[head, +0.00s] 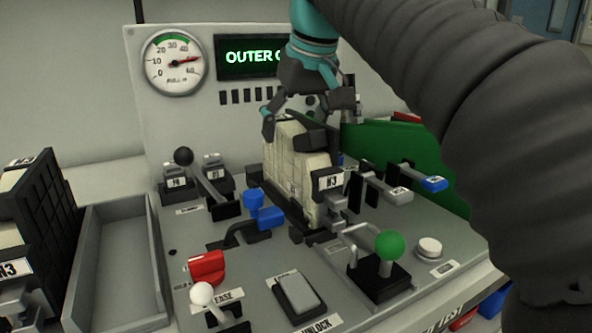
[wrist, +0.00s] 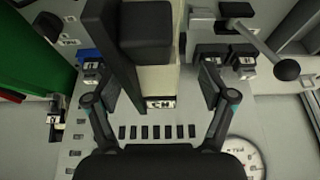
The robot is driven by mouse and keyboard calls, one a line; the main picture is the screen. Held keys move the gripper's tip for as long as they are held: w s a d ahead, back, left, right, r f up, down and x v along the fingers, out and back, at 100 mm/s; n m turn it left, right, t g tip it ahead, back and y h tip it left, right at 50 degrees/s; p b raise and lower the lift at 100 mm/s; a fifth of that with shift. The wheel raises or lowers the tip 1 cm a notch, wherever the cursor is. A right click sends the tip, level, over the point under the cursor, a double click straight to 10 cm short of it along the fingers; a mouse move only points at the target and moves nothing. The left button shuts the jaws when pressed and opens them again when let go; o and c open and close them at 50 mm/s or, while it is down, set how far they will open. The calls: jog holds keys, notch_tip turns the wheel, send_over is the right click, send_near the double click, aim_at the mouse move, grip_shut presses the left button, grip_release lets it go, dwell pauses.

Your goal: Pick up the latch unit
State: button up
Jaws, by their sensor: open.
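A cream ribbed block with black parts (head: 300,165) stands upright on the grey console; I take it as the latch unit, though I cannot be sure. An N3 tag and a grey metal latch show at its front right. My gripper (head: 291,128) is open above it, pointing down, with one finger at its left and a dark finger part over its top right. In the wrist view the block (wrist: 158,88) lies between the two spread fingers of my gripper (wrist: 158,82), with visible gaps on both sides. Whether any finger touches it is unclear.
A similar dark unit tagged N3 (head: 35,225) stands at the far left beside an empty grey tray (head: 85,310). A green panel (head: 390,145) stands close on the right. Levers, including a green-knobbed one (head: 389,246), and a red knob (head: 207,267) crowd the console.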

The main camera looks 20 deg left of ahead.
jog(key=shift+d+x, duration=0.15)
jog(key=shift+x, duration=1.1)
jog(key=shift+d+x, duration=0.15)
jog(key=shift+x, duration=1.15)
jog(key=shift+w, duration=0.2)
jog(key=c, duration=1.5)
jog(key=shift+c, duration=0.2)
jog(key=shift+r, duration=1.9)
jog(key=s+d+r, duration=0.4)
jog(key=d+r, duration=0.3)
jog(key=d, duration=0.4)
jog(key=shift+s+r, duration=0.1)
jog(key=shift+a, duration=0.1)
